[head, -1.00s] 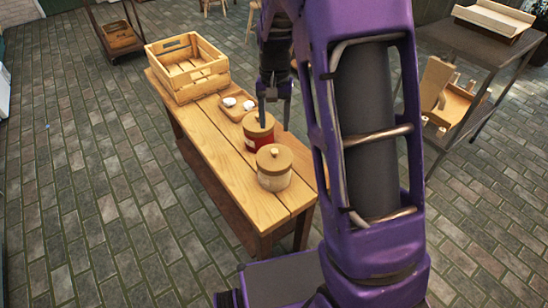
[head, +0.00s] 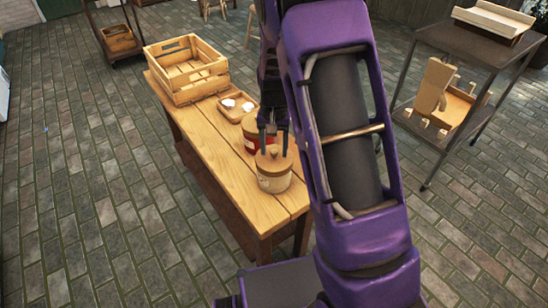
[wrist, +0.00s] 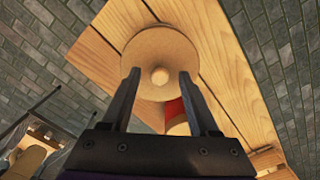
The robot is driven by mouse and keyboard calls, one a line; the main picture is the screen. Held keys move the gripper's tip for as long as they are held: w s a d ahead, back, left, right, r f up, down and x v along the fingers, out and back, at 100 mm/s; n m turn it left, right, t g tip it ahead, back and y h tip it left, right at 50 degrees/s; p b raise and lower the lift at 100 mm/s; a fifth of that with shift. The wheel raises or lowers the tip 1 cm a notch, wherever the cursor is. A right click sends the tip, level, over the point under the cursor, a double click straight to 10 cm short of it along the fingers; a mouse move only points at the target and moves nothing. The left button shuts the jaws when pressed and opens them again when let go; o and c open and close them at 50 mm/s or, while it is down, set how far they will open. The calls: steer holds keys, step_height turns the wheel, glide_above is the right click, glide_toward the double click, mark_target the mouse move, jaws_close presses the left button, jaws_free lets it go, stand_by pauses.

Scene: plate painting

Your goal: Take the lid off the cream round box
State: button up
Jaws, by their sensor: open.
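The cream round box (head: 274,183) stands on the wooden table near its front end, with its wooden lid (head: 268,163) on. The lid also fills the middle of the wrist view (wrist: 160,50), its round knob (wrist: 160,76) between and just beyond my fingertips. My gripper (head: 273,148) is open above the lid, one finger on each side of the knob; I cannot tell whether they touch the lid. In the wrist view my gripper (wrist: 159,76) is empty. A red box (head: 251,143) with a wooden lid stands just behind, partly hidden by my gripper.
A wooden tray with white pieces (head: 228,106) and a slatted crate (head: 184,86) sit farther back on the table (head: 213,158). The table's left side is clear. A dark metal shelf (head: 470,50) stands at the right.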

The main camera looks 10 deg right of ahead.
jaws_close()
steer(key=shift+r, duration=0.15)
